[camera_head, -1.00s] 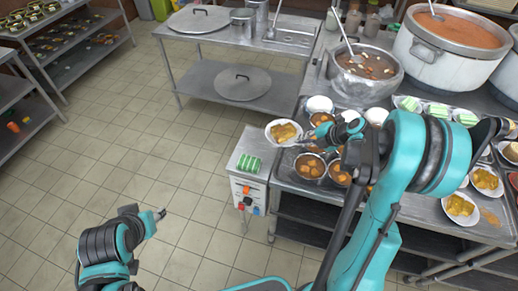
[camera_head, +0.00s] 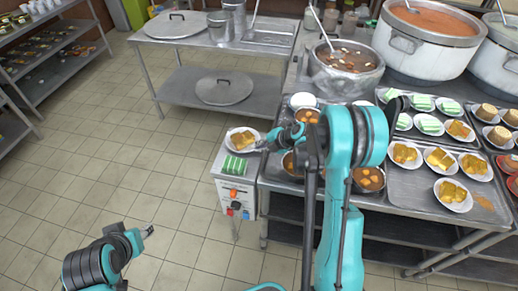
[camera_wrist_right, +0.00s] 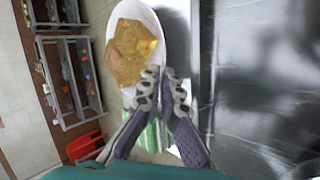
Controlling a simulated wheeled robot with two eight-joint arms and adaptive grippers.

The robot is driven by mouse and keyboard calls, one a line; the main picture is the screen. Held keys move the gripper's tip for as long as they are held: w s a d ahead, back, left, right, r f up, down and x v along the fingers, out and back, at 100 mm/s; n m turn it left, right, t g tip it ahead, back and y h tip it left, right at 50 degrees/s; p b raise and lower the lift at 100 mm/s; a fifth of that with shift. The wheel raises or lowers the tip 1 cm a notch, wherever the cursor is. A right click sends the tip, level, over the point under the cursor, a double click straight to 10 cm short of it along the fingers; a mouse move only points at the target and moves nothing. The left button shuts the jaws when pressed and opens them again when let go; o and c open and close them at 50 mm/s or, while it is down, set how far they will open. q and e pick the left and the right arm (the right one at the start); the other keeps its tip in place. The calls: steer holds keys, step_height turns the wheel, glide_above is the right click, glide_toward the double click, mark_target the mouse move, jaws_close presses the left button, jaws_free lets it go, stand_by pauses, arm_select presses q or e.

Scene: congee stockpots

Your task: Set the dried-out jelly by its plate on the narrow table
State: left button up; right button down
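A white plate (camera_head: 231,135) with yellow-brown, dry-looking jelly (camera_head: 243,141) is at the back of the narrow table (camera_head: 223,158); I cannot tell whether it touches the top. My right gripper (camera_head: 271,143) reaches it from the right. In the right wrist view, the fingers (camera_wrist_right: 164,73) straddle the near side rim of the plate (camera_wrist_right: 149,20), with the jelly (camera_wrist_right: 130,52) on it, and look closed on it. A green-and-white striped piece (camera_head: 235,166) lies on the narrow table in front of the plate. My left gripper (camera_head: 148,231) is low over the floor, its fingers too small to read.
Right of the narrow table, a long steel counter (camera_head: 391,202) holds bowls of orange food (camera_head: 368,179), plates of yellow and green pieces, and large pots (camera_head: 428,41). A steel table (camera_head: 172,36) with lids stands behind. The tiled floor at left is clear.

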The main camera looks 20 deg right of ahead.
steer(key=c, duration=2)
jaws_free()
